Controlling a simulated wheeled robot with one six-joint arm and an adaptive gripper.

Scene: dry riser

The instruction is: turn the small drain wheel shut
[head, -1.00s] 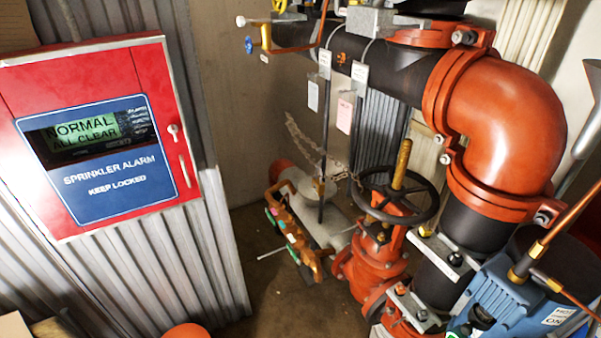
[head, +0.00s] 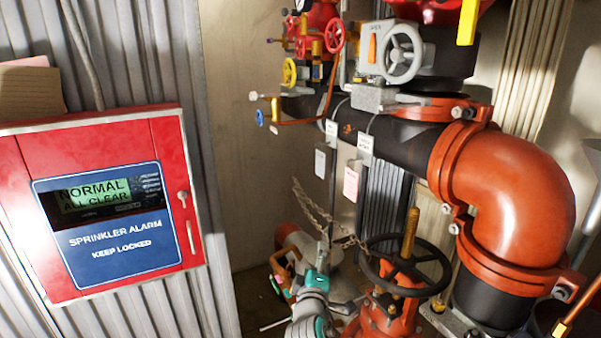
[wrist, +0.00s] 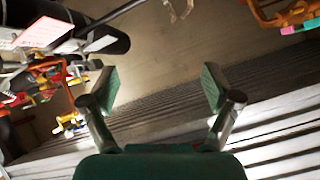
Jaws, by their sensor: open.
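Several small wheels sit on the upper pipework in the head view: a red wheel (head: 335,35), a yellow wheel (head: 290,72) and a blue wheel (head: 260,117). I cannot tell from a label which is the drain wheel. In the wrist view, small red and yellow valve parts (wrist: 50,75) show at the left, outside my jaws. My gripper (wrist: 161,88) is open and empty, with two green-padded fingers wide apart. In the head view my teal and grey arm end (head: 315,285) is low in the middle, well below the small wheels.
A black handwheel (head: 440,282) on a red valve stands right of my arm, close by. A chain (head: 318,212) hangs behind it. A large orange elbow (head: 520,170) fills the right. A red alarm cabinet (head: 110,205) stands left. A grey wheel (head: 403,55) is at the top.

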